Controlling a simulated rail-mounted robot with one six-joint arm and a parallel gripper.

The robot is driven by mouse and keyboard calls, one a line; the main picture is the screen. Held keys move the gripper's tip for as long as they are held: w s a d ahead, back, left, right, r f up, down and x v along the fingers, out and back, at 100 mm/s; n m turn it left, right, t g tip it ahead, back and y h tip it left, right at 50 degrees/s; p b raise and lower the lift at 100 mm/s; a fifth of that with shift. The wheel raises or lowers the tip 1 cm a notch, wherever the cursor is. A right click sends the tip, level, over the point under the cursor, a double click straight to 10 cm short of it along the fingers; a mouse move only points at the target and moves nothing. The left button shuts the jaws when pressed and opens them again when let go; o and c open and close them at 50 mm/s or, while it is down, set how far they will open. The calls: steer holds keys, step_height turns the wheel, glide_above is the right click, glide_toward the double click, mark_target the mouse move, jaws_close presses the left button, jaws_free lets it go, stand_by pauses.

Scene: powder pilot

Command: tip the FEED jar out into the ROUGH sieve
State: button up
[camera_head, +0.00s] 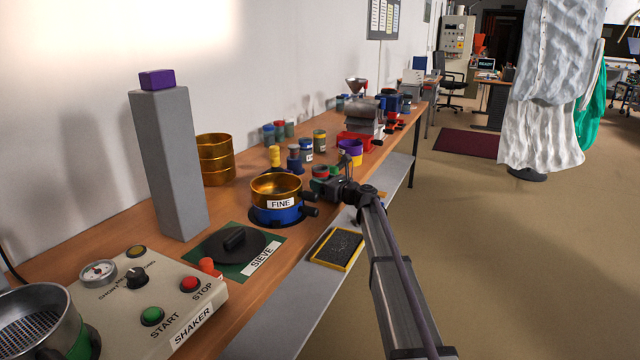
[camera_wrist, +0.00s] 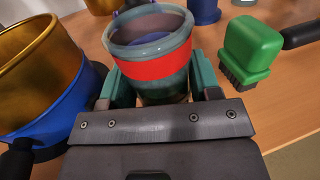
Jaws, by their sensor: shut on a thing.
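My gripper (camera_head: 326,183) is shut on a greenish jar with a red band (camera_wrist: 160,68), held upright between the two teal fingers in the wrist view. In the head view the jar (camera_head: 319,172) is small and partly hidden by the gripper. No FEED label shows on it, and I cannot tell what it holds. The gold sieve labelled FINE (camera_head: 276,188), in a blue ring, stands just left of my gripper. A silver sieve with a coarse mesh (camera_head: 40,318) and a green collar sits on the shaker at the lower left. No ROUGH label is visible.
The shaker panel (camera_head: 135,290), a black lid on the green SIEVE mat (camera_head: 262,238), and a grey column (camera_head: 170,165) stand along the left. Stacked gold sieves (camera_head: 214,160) stand behind. A yellow-edged tray (camera_head: 337,249) is below.

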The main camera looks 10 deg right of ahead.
mark_target(327, 170)
steer(key=shift+c, duration=1.1)
steer(key=shift+r+p, duration=2.5)
